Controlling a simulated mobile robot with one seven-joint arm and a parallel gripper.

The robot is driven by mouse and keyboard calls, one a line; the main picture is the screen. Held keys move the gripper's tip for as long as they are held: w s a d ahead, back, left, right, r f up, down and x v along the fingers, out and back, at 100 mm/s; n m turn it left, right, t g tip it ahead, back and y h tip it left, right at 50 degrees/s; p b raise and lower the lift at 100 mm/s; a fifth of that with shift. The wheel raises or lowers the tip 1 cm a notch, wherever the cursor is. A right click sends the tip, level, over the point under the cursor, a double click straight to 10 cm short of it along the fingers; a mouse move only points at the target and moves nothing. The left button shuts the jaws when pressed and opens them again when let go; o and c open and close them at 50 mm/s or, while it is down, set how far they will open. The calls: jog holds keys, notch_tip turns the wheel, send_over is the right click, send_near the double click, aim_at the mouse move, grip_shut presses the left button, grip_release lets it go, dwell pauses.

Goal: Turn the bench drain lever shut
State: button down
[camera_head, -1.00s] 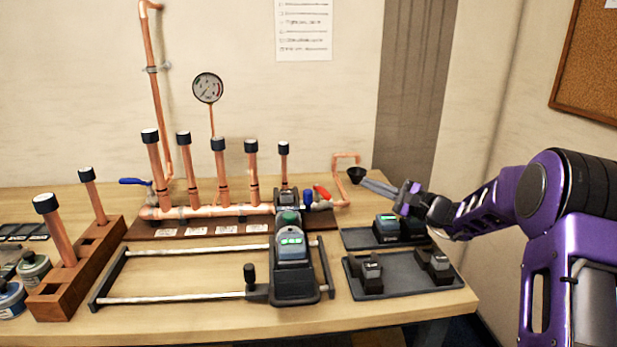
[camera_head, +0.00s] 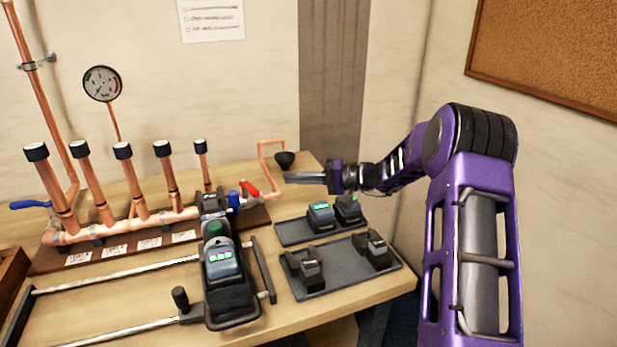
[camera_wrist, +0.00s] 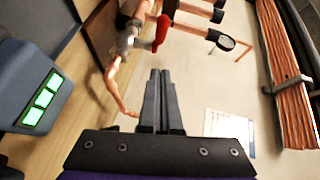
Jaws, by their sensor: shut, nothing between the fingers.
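The lever is slanted in the head view. The red lever also shows near the top of the wrist view (camera_wrist: 162,30), beyond my fingertips. My gripper (camera_head: 288,178) is shut and empty, its fingers pointing left, to the right of the lever and apart from it. The closed fingertips (camera_wrist: 161,72) also show in the wrist view.
A blue lever (camera_head: 30,205) is at the manifold's left end. A press tool with green lights (camera_head: 222,262) stands on a rail frame in front. Grey trays (camera_head: 340,278) with batteries and dark blocks lie below my gripper. A gauge (camera_head: 101,83) rises behind.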

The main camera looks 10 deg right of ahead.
aim_at(249, 187)
jog(key=a+f, duration=0.1)
jog(key=a, duration=0.5)
jog(key=shift+s+a+f, duration=0.15)
jog(key=shift+s+a, duration=0.05)
jog(key=shift+a, duration=0.2)
jog(key=s+a+b, duration=0.1)
jog(key=b, duration=0.2)
jog(key=shift+s+a+b, duration=0.3)
jog(key=shift+a, duration=0.05)
